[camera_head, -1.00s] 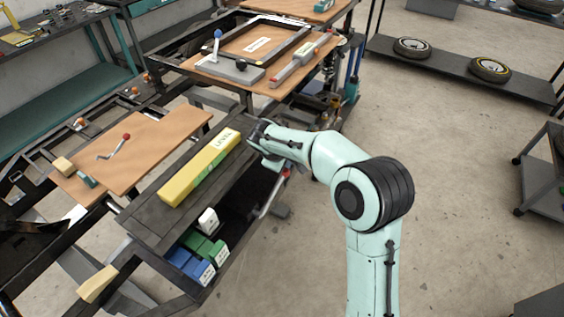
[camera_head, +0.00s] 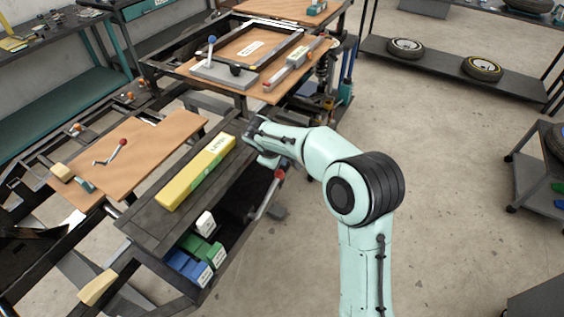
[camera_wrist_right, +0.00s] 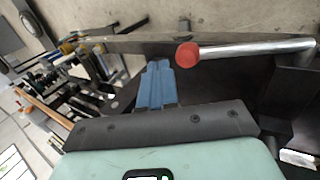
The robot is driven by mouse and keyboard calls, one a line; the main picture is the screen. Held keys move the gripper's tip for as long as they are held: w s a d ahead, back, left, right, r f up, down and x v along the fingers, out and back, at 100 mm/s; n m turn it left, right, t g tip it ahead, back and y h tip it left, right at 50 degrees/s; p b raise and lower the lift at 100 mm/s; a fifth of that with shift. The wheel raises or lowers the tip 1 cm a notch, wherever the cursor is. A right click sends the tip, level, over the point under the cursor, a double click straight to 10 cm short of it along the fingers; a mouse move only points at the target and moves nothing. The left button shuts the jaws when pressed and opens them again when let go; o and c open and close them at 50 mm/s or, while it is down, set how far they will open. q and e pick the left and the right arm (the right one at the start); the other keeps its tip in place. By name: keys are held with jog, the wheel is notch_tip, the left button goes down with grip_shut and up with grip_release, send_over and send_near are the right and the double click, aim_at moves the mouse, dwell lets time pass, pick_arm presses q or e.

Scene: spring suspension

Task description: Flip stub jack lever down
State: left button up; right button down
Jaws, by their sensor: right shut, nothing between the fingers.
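A silver lever with a red knob (camera_head: 280,173) stands at the right side of the dark cart, its rod slanting up from lower left. It also shows in the right wrist view as a red knob (camera_wrist_right: 187,55) on a silver rod running to the right. My right gripper (camera_wrist_right: 158,68) is shut and empty, its blue fingers just left of the knob in that view. Whether they touch it I cannot tell. In the head view my right gripper (camera_head: 268,160) is partly hidden by its own wrist, close above and left of the knob. My left gripper is not in view.
A yellow level box (camera_head: 190,178) lies on the dark cart top (camera_head: 150,222), with blue and green boxes below. A wooden board (camera_head: 150,150) holds a red-knobbed crank (camera_head: 123,143). A blue-knobbed lever (camera_head: 211,40) stands behind.

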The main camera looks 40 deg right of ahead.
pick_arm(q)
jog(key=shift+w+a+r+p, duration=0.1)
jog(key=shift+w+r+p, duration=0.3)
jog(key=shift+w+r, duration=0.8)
pick_arm(e)
notch_tip(320, 180, up, 11)
jog(key=shift+r, duration=0.2)
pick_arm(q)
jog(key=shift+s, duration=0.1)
